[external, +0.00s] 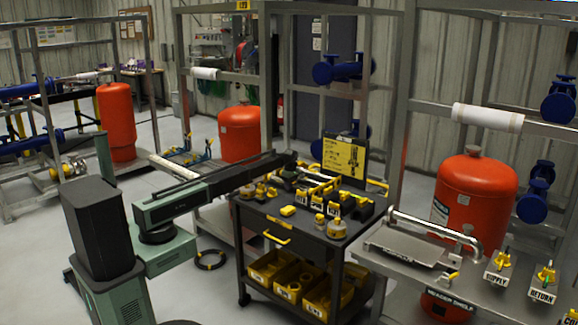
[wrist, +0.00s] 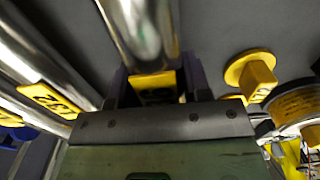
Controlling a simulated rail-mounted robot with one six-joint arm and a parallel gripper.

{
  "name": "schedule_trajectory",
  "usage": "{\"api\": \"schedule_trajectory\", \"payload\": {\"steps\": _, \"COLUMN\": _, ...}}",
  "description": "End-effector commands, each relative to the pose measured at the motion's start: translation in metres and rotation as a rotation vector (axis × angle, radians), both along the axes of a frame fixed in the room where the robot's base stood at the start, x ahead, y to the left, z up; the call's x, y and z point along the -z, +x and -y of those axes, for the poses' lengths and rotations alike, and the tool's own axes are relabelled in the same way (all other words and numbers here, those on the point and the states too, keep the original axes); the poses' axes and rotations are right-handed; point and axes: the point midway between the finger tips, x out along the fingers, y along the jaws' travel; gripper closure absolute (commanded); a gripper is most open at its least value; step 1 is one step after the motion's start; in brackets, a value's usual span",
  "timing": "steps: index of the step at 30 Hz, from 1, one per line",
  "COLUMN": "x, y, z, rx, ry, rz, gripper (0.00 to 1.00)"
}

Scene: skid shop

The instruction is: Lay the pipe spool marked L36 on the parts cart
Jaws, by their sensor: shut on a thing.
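My gripper (wrist: 153,92) is shut on a shiny metal pipe spool (wrist: 145,30) in the wrist view. The spool has a yellow tag (wrist: 155,82) between the jaws, whose marking I cannot read. In the external view my arm reaches over the black parts cart (external: 285,223), with its end near the cart's far left side. The fingertips and the held spool are hard to make out there. I cannot tell whether the spool touches the cart top.
Another metal pipe with a yellow tag (wrist: 52,100) lies left of my gripper. A yellow fitting (wrist: 252,77) and a round tape-like roll (wrist: 295,105) are to its right. A yellow-and-black sign (external: 345,158) stands at the cart's back. A steel bench (external: 480,285) is to the right.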

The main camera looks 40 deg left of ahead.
Motion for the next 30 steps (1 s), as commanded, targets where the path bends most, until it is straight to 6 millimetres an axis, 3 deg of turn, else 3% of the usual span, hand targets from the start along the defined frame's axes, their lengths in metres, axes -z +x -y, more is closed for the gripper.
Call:
{"api": "schedule_trajectory", "payload": {"steps": 11, "x": 0.0051, "y": 0.0000, "z": 0.0000, "rx": 0.000, "ry": 0.000, "rz": 0.000, "gripper": 1.00}}
{"api": "schedule_trajectory", "payload": {"steps": 12, "x": 0.0051, "y": 0.0000, "z": 0.0000, "rx": 0.000, "ry": 0.000, "rz": 0.000, "gripper": 0.53}}
{"api": "schedule_trajectory", "payload": {"steps": 18, "x": 0.0051, "y": 0.0001, "z": 0.0000, "rx": 0.000, "ry": 0.000, "rz": 0.000, "gripper": 0.26}}
{"api": "schedule_trajectory", "payload": {"steps": 23, "x": 0.0052, "y": 0.0000, "z": 0.0000, "rx": 0.000, "ry": 0.000, "rz": 0.000, "gripper": 0.26}}
{"api": "schedule_trajectory", "payload": {"steps": 25, "x": 0.0055, "y": 0.0000, "z": 0.0000, "rx": 0.000, "ry": 0.000, "rz": 0.000, "gripper": 0.34}}
{"api": "schedule_trajectory", "payload": {"steps": 30, "x": 0.0054, "y": 0.0000, "z": 0.0000, "rx": 0.000, "ry": 0.000, "rz": 0.000, "gripper": 0.34}}
